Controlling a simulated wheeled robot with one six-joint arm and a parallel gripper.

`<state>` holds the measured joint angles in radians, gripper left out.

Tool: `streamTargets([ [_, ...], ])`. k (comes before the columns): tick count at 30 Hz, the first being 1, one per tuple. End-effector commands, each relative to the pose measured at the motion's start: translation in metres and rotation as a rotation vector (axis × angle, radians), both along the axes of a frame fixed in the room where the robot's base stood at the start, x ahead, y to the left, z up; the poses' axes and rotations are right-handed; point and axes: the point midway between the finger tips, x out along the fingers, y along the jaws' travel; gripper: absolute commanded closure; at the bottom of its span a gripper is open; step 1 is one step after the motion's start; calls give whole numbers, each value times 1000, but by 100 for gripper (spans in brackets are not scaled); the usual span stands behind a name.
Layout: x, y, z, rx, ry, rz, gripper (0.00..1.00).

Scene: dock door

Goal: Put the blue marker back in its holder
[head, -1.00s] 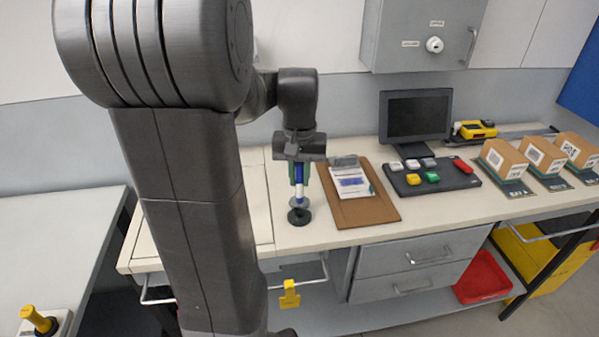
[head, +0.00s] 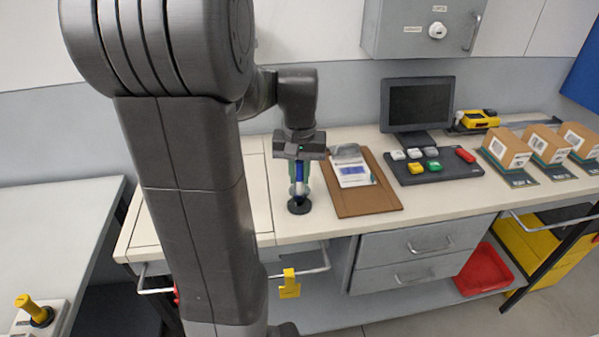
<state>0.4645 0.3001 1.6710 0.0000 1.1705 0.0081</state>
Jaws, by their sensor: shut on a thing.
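The blue marker (head: 299,180) stands upright in my gripper (head: 299,178), which is shut on it. Blue shows at its upper part and white lower down. The holder (head: 299,207) is a small round black base on the bench, directly below the marker. The marker's lower end is at the holder's opening; I cannot tell how deep it sits. My gripper's fingers hide part of the marker.
A brown clipboard (head: 372,204) with papers lies just right of the holder. Beyond it are a black keypad (head: 450,168) with coloured buttons, a monitor (head: 418,104) and several cardboard boxes (head: 507,149). The bench (head: 258,205) left of the holder is clear.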

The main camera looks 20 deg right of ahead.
Motion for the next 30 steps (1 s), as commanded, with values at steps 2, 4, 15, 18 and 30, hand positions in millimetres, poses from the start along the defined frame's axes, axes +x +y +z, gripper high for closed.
streamTargets([
  [2,0,0,-2,0,0,0,100],
  [4,0,0,-3,0,0,0,100],
  [15,0,0,-8,0,0,0,100],
  [18,0,0,-10,0,0,0,100],
  [30,0,0,-13,0,0,0,59],
])
